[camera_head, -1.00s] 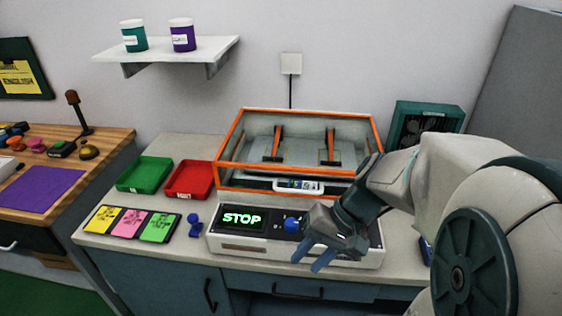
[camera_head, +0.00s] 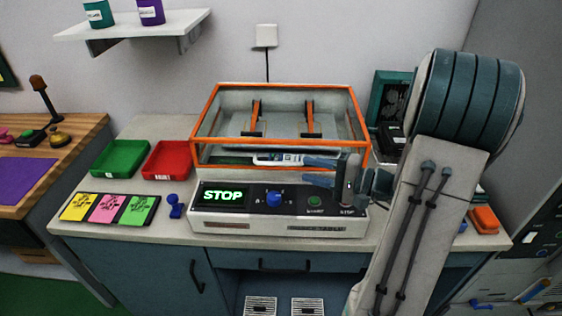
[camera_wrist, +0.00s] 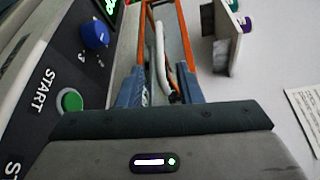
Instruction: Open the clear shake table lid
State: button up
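The clear shake table lid (camera_head: 205,135) is a transparent box with orange edges and sits shut on the shake table (camera_head: 210,222). A white bar handle (camera_head: 262,157) is on its front side. My gripper (camera_head: 306,170) is just in front of the lid, by the handle's right end, with its blue fingers apart and pointing left. In the wrist view, my gripper (camera_wrist: 160,88) is open and the white handle (camera_wrist: 157,48) shows in line with the gap between the fingers. I cannot tell whether they touch it.
The control panel has a lit STOP display (camera_head: 223,195), a blue knob (camera_head: 274,199) and a green START button (camera_wrist: 71,101). Green (camera_head: 121,158) and red (camera_head: 167,160) trays stand left of the table. A shelf (camera_head: 130,28) is on the wall above. My arm blocks the right side.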

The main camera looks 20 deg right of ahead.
aim_at(287, 164)
jog(key=p+x, duration=0.1)
jog(key=x, duration=0.7)
jog(key=shift+w+a, duration=0.2)
jog(key=shift+a, duration=0.05)
grip_shut()
